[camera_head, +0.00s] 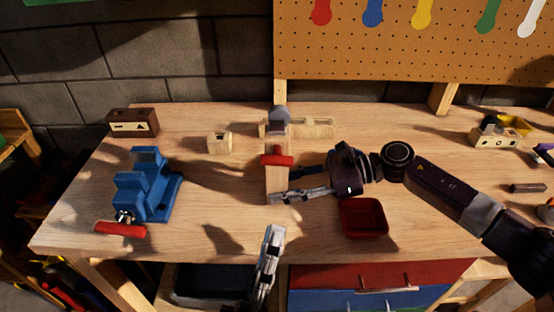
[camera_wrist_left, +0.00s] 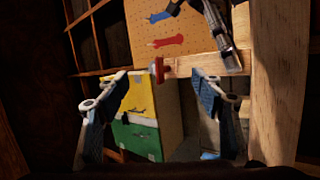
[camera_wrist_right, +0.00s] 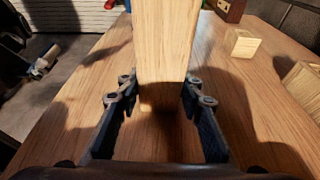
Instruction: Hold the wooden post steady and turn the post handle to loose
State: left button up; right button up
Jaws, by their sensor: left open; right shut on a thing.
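The wooden post (camera_head: 276,186) stands on the workbench with a grey piece (camera_head: 279,122) at its top and a red handle (camera_head: 277,160) across its front. My right gripper (camera_head: 283,185) is shut on the post from the right side; in the right wrist view the post (camera_wrist_right: 165,45) stands between its fingers. My left gripper (camera_head: 272,240) is open and empty, in front of and below the post near the bench's front edge. In the left wrist view the red handle (camera_wrist_left: 158,70) shows between its spread fingers, apart from them.
A blue vise (camera_head: 147,190) with a red handle stands at the left. A red tray (camera_head: 363,218) lies right of the post. Small wooden blocks (camera_head: 219,143) lie behind. Drawers (camera_head: 370,285) are below the bench. A pegboard (camera_head: 410,45) is at the back.

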aim_at(277, 159)
pick_arm(q)
jog(key=w+r+m+y, duration=0.2)
jog(key=w+m, duration=0.1)
jog(key=m, duration=0.1)
jog(key=w+r+m+y, duration=0.2)
jog(key=w+r+m, duration=0.1)
jog(key=w+m, duration=0.1)
jog(key=w+r+m+y, duration=0.2)
jog(key=w+m, duration=0.2)
jog(key=m, duration=0.1)
jog(key=shift+w+d+r+g+y, duration=0.2)
jog(key=shift+d+r+g+y, duration=0.1)
jog(key=shift+d+r, duration=0.1)
dwell(0.5)
jog(key=c, duration=1.2)
jog(key=shift+n+y, duration=0.4)
jog(key=shift+n, duration=0.5)
